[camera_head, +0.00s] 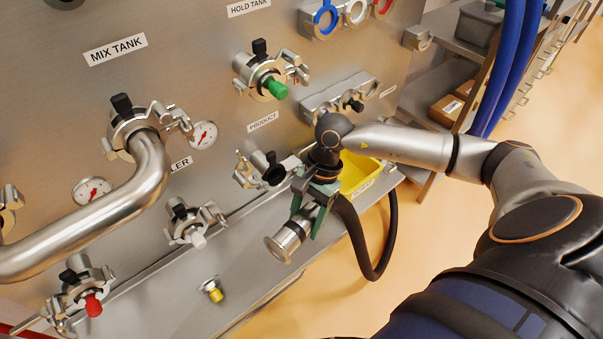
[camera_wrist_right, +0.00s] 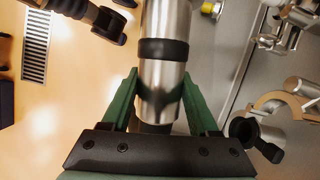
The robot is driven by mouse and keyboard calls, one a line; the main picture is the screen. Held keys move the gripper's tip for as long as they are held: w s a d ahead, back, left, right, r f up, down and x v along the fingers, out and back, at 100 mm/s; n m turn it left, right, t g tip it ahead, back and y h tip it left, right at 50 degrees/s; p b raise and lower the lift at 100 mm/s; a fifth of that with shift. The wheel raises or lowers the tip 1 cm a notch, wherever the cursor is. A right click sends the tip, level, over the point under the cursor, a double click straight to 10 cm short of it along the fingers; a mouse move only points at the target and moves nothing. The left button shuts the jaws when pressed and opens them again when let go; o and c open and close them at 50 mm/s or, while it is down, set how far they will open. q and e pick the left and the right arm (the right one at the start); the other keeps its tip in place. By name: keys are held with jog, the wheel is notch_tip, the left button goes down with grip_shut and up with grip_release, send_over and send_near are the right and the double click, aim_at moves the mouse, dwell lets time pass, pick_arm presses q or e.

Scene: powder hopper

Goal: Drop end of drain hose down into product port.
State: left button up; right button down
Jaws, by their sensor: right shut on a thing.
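My right gripper (camera_head: 309,213) is shut on the metal end of the drain hose (camera_head: 288,240), a steel tube with a dark band and a flanged mouth. It is held tilted, mouth toward the lower left, in front of the panel. In the right wrist view the green fingers (camera_wrist_right: 160,82) flank the steel hose end (camera_wrist_right: 163,65). The dark hose (camera_head: 373,268) hangs in a loop to the right. The product port (camera_head: 272,173), a dark opening with clamp, is up and left of the hose end, apart from it. My left gripper is not in view.
A yellow bin (camera_head: 358,175) stands behind my right gripper. Other capped ports flank the product port, one with a green plug (camera_head: 275,88) and one with a white plug (camera_head: 197,239). A small yellow-ended fitting (camera_head: 214,291) is on the steel ledge. The floor at right is open.

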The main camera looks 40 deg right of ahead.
jog(key=m, duration=0.1)
jog(key=d+f+m+t+b, duration=0.1)
jog(key=m, duration=0.1)
jog(key=w+m+b, duration=0.1)
jog(key=shift+d+f+m+t, duration=0.15)
jog(key=shift+d+m+t, duration=0.15)
jog(key=shift+t, duration=0.1)
jog(key=m, duration=0.1)
jog(key=d+m+t+b, duration=0.1)
jog(key=m, duration=0.1)
jog(key=f+m+b, duration=0.1)
jog(key=m, duration=0.1)
jog(key=shift+w+d+t+h, duration=0.2)
jog(key=shift+w+t+h, duration=0.1)
jog(key=shift+w, duration=0.1)
jog(key=m, duration=0.1)
jog(key=m+b, duration=0.1)
jog(key=d+m+h+b, duration=0.1)
jog(key=shift+w+d+f+m+t, duration=0.1)
jog(key=shift+w+f+m+t, duration=0.1)
jog(key=shift+w+m+t, duration=0.15)
jog(key=w+f+m+h+b, duration=0.1)
jog(key=w+f+m+b, duration=0.1)
jog(key=w, duration=0.3)
jog(key=w+d+f+m+h+b, duration=0.1)
jog(key=w+f+m+b, duration=0.2)
jog(key=w+m+b, duration=0.1)
jog(key=shift+w+d+m+t, duration=0.2)
jog(key=shift+w+m+t, duration=0.15)
jog(key=shift+m+t, duration=0.1)
